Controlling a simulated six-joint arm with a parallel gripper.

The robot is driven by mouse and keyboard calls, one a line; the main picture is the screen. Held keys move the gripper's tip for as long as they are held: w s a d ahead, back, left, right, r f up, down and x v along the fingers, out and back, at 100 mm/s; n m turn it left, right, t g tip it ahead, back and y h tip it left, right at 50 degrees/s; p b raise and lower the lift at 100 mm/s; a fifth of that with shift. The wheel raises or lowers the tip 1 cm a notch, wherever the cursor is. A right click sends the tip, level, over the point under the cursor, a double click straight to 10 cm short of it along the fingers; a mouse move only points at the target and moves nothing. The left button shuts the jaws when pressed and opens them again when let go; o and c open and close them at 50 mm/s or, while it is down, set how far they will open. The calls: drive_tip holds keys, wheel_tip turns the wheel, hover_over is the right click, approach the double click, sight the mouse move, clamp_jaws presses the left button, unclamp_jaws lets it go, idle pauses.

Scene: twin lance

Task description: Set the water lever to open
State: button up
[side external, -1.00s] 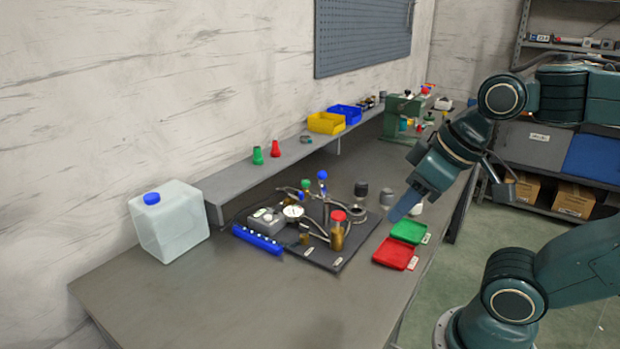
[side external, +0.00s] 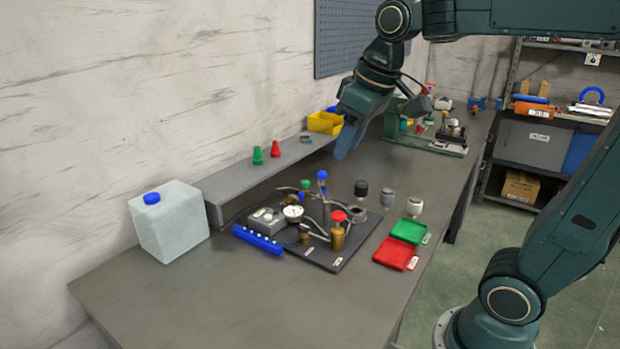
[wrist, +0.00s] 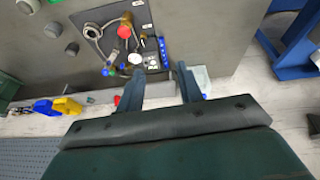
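A dark board (side external: 325,258) on the bench carries a fitting assembly. A blue-tipped part (side external: 322,175) stands upright at its back and looks like the water lever; its setting cannot be read. It seems to show in the wrist view as a blue end (wrist: 105,71). Beside it is a green knob (side external: 305,184). A white-faced gauge (side external: 293,212) and a red-capped brass part (side external: 338,216) are also on the board. My gripper (side external: 344,150) is above and behind the board, apart from it. In the wrist view its two fingers (wrist: 158,71) are spread with nothing between them.
A blue rail (side external: 257,240) lies at the board's left edge. A water jug (side external: 170,225) stands left. Green (side external: 409,230) and red (side external: 396,252) trays and several round parts stand right. A raised shelf (side external: 250,180) runs behind. The front bench is clear.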

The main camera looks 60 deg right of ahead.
drive_tip(key=w+d+f+n+g, duration=0.1)
drive_tip(key=w+d+f, duration=0.2)
drive_tip(key=w+d, duration=0.6)
drive_tip(key=w+d+f+g, duration=0.25)
drive_tip(key=w+d, duration=0.25)
drive_tip(key=w, duration=0.8)
drive_tip(key=w+d+f, duration=0.3)
drive_tip(key=d+f, duration=0.4)
drive_tip(key=f, duration=0.1)
drive_tip(key=shift+w+d+f, duration=0.2)
drive_tip(key=shift+w+f, duration=0.1)
drive_tip(key=shift+w, duration=0.1)
drive_tip(key=shift+f+g, duration=0.1)
drive_tip(key=shift+g, duration=0.15)
drive_tip(key=shift+a+f, duration=0.1)
drive_tip(key=shift+f, duration=6.7)
clamp_jaws()
